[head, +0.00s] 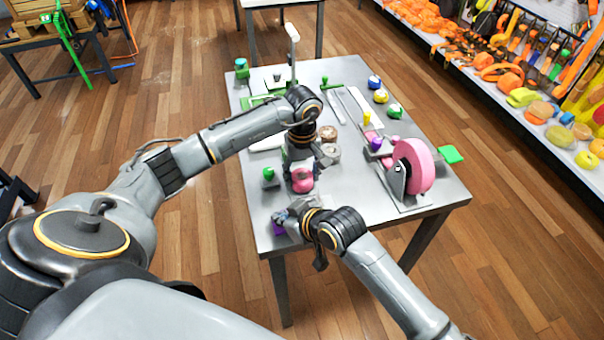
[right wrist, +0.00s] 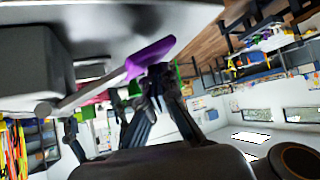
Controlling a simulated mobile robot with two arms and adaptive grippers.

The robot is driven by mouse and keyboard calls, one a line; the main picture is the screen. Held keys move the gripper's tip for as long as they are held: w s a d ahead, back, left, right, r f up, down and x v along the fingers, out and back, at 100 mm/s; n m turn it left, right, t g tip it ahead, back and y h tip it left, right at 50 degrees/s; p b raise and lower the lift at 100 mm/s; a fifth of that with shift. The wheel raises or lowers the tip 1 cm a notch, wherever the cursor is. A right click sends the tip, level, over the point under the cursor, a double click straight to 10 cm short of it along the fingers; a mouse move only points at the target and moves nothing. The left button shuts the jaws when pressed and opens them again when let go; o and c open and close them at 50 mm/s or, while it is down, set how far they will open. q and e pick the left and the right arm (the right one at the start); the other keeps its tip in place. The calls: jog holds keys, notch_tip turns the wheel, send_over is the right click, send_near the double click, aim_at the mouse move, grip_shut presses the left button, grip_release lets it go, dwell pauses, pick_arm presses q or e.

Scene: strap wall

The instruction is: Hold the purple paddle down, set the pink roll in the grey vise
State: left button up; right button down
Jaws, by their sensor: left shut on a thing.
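My left gripper (head: 302,172) is shut on the pink roll (head: 303,185), near the table's near left part. My right gripper (head: 284,218) is lower, at the near left corner; its fingers look closed together in the right wrist view (right wrist: 156,82). The purple paddle (head: 278,229) is partly hidden under that gripper. In the right wrist view the paddle (right wrist: 150,58) sits on a grey rod close to the fingertips; I cannot tell whether they touch. A grey block (right wrist: 32,62) beside it may be the grey vise, which my right gripper mostly hides in the head view.
A large pink wheel (head: 420,165) on a stand is at the right of the grey table (head: 370,205). A small green-topped piece (head: 268,175) stands left of my left gripper. Brown rolls (head: 329,142) lie behind it. Colored knobs (head: 381,97) line the far right.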

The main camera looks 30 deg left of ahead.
pick_arm(q)
jog(key=shift+f, duration=0.1)
pick_arm(e)
jog(key=shift+d+f, duration=0.15)
jog(key=shift+f, duration=0.1)
pick_arm(q)
jog(key=shift+f, duration=0.25)
jog(key=o, duration=1.5)
jog(key=shift+r, duration=3.5)
jog(key=shift+r, duration=0.1)
pick_arm(e)
jog(key=shift+r, duration=0.1)
